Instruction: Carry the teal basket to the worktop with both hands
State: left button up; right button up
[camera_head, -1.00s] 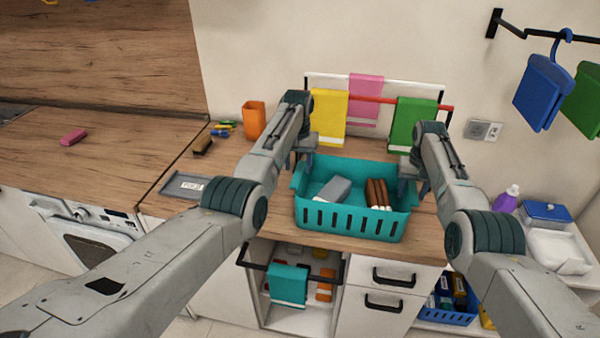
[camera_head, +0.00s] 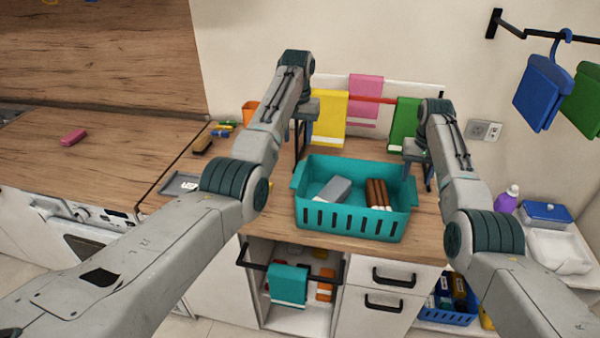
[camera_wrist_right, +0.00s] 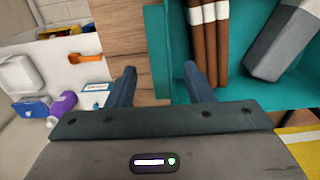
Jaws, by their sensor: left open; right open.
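The teal basket (camera_head: 350,219) stands upright on the wooden worktop (camera_head: 265,213), holding a grey block (camera_head: 335,189) and several brown bars (camera_head: 377,193). My left gripper (camera_head: 305,138) is open and empty, raised above and behind the basket's left end. My right gripper (camera_head: 417,172) is open at the basket's right end. In the right wrist view, its fingers (camera_wrist_right: 160,86) straddle the line of the basket's end wall (camera_wrist_right: 155,50), one towards the inside and one outside. Contact with the wall cannot be told.
A towel rack with yellow (camera_head: 329,118), pink (camera_head: 365,92) and green (camera_head: 403,123) cloths stands behind the basket. An orange cup (camera_head: 250,114) and a brush (camera_head: 202,146) are to the left. The left counter is mostly clear around a pink block (camera_head: 73,137).

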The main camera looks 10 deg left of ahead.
notch_tip(320, 180, up, 6)
dwell(0.6)
